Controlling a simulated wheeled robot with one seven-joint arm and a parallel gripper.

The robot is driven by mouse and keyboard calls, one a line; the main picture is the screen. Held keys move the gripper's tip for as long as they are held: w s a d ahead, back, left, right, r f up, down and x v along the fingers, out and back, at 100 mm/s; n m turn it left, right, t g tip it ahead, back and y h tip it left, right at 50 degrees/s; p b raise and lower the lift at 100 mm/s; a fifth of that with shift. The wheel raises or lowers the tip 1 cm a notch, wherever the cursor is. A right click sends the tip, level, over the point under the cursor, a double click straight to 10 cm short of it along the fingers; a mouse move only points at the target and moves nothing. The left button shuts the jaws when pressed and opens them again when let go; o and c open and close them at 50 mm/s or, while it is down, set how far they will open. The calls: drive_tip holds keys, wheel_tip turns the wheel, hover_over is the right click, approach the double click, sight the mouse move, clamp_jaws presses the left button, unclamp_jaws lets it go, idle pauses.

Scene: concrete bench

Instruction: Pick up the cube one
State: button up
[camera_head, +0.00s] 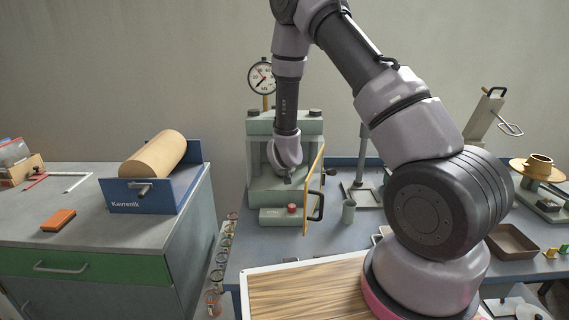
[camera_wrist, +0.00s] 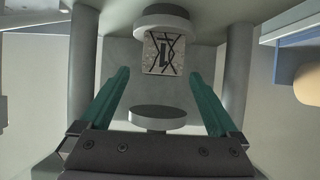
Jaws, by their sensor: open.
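The cube (camera_wrist: 163,54) is grey and speckled with black line markings on its face. In the wrist view it sits against a round pale plate (camera_wrist: 162,20), and a second round plate (camera_wrist: 157,117) lies apart from it, lower in the picture. My gripper (camera_wrist: 159,73) is open, with a green finger on each side and a clear gap between them and the cube. In the head view my arm reaches into the pale green press (camera_head: 262,187). The cube is hidden there, and my fingers cannot be made out.
The press has an open, yellow-edged door (camera_head: 315,172) at its right and a round gauge (camera_head: 262,77) above. Two grey columns (camera_wrist: 83,62) (camera_wrist: 237,72) flank my gripper closely. A blue roll holder (camera_head: 150,194) stands on the left cabinet. A wooden board (camera_head: 305,290) lies in front.

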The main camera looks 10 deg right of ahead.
drive_tip(key=x, duration=0.3)
drive_tip(key=shift+w+f, duration=0.25)
drive_tip(key=shift+w, duration=0.1)
drive_tip(key=c, duration=1.5)
clamp_jaws()
drive_tip(key=shift+r, duration=0.1)
